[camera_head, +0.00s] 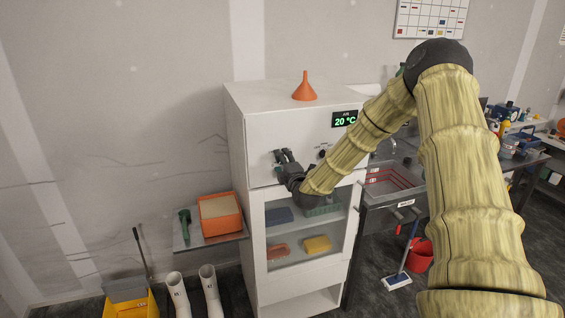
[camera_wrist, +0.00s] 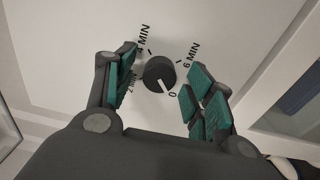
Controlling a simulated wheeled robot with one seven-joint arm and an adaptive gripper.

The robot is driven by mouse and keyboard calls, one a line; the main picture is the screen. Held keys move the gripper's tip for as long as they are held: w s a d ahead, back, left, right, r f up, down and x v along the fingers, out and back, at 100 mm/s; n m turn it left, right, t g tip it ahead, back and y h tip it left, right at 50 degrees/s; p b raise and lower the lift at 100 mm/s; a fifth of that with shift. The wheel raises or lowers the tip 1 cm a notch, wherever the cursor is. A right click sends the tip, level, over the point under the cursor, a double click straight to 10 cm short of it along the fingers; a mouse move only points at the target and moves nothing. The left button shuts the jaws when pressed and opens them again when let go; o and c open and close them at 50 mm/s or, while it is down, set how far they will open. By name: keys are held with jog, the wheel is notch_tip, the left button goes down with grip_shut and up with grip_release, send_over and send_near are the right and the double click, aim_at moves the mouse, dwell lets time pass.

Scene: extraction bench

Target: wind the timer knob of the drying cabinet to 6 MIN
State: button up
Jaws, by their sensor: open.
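The white drying cabinet (camera_head: 290,127) stands against the wall in the head view. Its timer knob (camera_wrist: 158,73) is a round black dial with a white pointer line, seen in the wrist view. The pointer aims at the 0 mark (camera_wrist: 172,95). Around the knob are the marks 2 MIN, 4 MIN and 6 MIN (camera_wrist: 189,55), the last at the knob's upper right. My gripper (camera_wrist: 164,62) is open, its green-padded fingers on either side of the knob with gaps. In the head view my gripper (camera_head: 280,157) is at the cabinet's upper front and hides the knob.
A green display (camera_head: 345,118) reads 20 °C. A small dark control (camera_head: 322,153) sits right of my gripper. Below is the glazed door (camera_head: 305,243), with coloured items behind it. An orange funnel (camera_head: 304,88) stands on top. A shelf with an orange bin (camera_head: 220,215) is at the left.

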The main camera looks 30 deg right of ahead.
jog(key=c, duration=1)
jog(key=m+b, duration=0.7)
jog(key=m, duration=0.3)
jog(key=m+b, duration=0.7)
jog(key=m, duration=0.3)
jog(key=m+b, duration=0.7)
jog(key=m, duration=0.3)
jog(key=shift+f+m, duration=0.25)
jog(key=shift+m, duration=0.15)
jog(key=shift+c, duration=0.2)
jog(key=shift+r+m+b, duration=0.25)
jog(key=shift+m+b, duration=0.25)
jog(key=shift+m, duration=0.2)
